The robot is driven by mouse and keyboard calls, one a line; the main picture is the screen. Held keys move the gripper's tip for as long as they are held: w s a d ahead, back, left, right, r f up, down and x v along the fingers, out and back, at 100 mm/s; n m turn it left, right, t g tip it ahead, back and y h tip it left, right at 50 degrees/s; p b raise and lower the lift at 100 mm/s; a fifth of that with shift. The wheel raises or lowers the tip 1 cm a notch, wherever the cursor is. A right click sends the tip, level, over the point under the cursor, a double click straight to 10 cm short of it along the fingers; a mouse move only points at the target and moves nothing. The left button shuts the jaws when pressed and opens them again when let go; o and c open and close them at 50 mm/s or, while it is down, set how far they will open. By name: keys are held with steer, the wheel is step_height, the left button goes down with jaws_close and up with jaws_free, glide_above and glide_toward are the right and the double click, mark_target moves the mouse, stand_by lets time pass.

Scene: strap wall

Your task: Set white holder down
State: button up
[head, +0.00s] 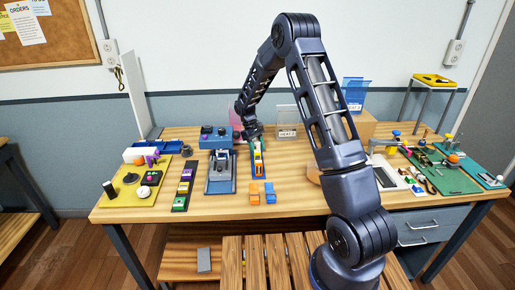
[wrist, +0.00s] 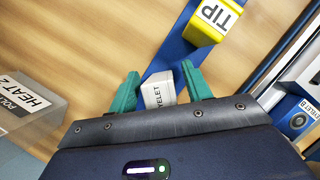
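The white holder, marked EYELET (wrist: 158,94), is between the two teal fingers of my gripper (wrist: 161,86) in the wrist view. Narrow gaps show between it and the fingers, so my gripper looks open around it. The holder is over the blue strip (wrist: 170,62) and appears to rest on it. A yellow holder marked TIP (wrist: 208,24) is farther along the same strip. In the head view my gripper (head: 257,140) is low at the far end of the blue strip (head: 258,174), and the white holder is hard to make out there.
A clear box marked HEAT 2 (wrist: 28,105) stands left in the wrist view. A blue press (head: 219,170) is left of the strip in the head view. Orange (head: 254,192) and blue (head: 269,192) pieces lie in front. The front middle of the table (head: 300,205) is clear.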

steer(key=shift+r, duration=0.1)
steer(key=v, duration=1.2)
steer(key=s+d+r+m+t+y, duration=0.1)
steer(key=s+d+r, duration=0.25)
steer(key=r, duration=0.25)
steer(key=s+d+r+m+t, duration=0.1)
steer(key=s+d+r, duration=0.25)
steer(key=r, duration=0.25)
steer(key=s+d+r+m+t+y, duration=0.1)
steer(key=s+d+r+m, duration=0.1)
steer(key=s+d+r, duration=0.7)
steer(key=s+d+m+t, duration=0.2)
steer(key=s+d, duration=0.2)
steer(key=s, duration=0.9)
steer(key=s+d+m+t+y, duration=0.1)
steer(key=s+d+m+t, duration=0.1)
steer(key=s, duration=1.1)
steer(key=shift+d+m+t, duration=0.4)
steer(key=shift+d+m, duration=0.1)
steer(key=shift+d, duration=0.65)
